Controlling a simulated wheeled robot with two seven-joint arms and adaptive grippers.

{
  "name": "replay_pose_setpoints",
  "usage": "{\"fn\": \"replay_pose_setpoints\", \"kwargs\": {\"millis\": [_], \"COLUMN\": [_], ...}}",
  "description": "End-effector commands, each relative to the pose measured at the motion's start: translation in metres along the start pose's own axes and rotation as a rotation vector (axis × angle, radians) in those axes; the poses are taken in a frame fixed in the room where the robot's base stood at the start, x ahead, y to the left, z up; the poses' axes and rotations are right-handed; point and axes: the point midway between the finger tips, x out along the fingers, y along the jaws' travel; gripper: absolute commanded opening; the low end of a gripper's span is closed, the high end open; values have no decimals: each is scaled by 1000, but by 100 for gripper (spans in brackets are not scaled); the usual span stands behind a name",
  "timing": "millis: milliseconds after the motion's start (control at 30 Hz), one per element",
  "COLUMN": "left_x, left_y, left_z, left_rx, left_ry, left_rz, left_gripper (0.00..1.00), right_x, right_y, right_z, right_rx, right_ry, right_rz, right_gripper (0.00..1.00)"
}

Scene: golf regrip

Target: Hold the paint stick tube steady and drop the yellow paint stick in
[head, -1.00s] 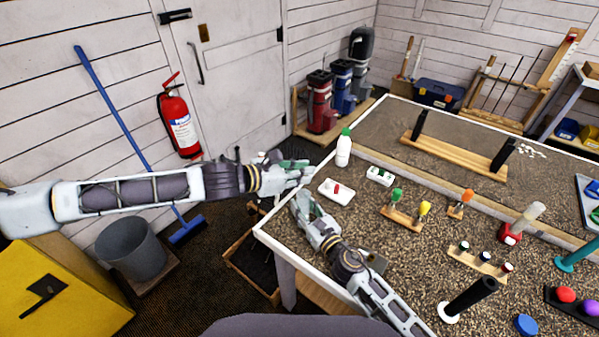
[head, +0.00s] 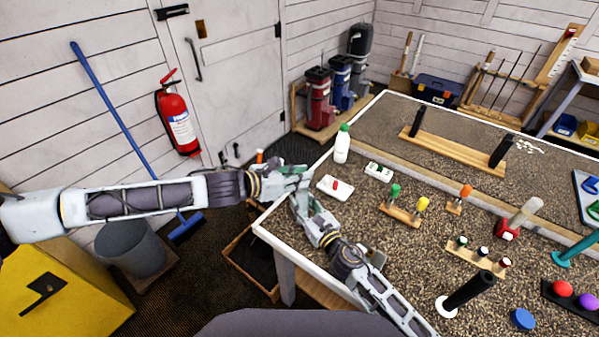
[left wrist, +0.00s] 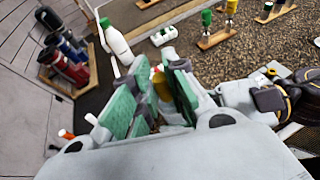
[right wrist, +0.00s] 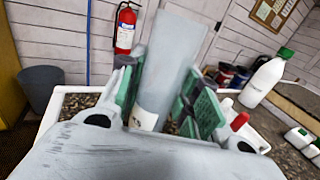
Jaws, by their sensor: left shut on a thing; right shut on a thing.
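My left gripper (head: 301,173) is over the table's near left corner, just above and almost touching my right gripper (head: 299,199). In the left wrist view, a yellow piece (left wrist: 160,84), apparently the yellow paint stick, shows between the left gripper's green pads; its lower end is hidden. In the right wrist view, the right gripper is shut on a thick grey cylinder (right wrist: 168,65), apparently the paint stick tube, with a pale marked band at its lower end. The tube stands slightly tilted in that view. I cannot tell whether the stick is inside the tube.
A white tray with a red piece (head: 335,187), a white bottle with a green cap (head: 342,147) and a small white box (head: 378,172) lie close to the right of the grippers. Wooden stands (head: 401,213) with coloured pieces are farther right. The table's white edge (head: 275,216) runs just below.

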Motion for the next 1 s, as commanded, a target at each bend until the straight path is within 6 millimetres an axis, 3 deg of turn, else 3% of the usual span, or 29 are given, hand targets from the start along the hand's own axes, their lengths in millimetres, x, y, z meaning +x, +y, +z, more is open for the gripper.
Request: {"fn": "replay_pose_setpoints", "kwargs": {"millis": [433,867,900,1000], "left_x": [9,10,10,10], "left_y": [0,0,0,0], "left_z": [-22,-26,-26,-26], "left_rx": [0,-1,-1,-1], "left_ry": [0,1,1,2], "left_rz": [-1,0,0,0], "left_gripper": [6,5,16,29], "right_x": [0,0,0,0], "right_y": [0,0,0,0], "right_z": [0,0,0,0], "right_rx": [0,0,0,0], "right_ry": [0,0,-1,-1], "right_rz": [0,0,0,0], "right_gripper": [10,10,10,10]}}
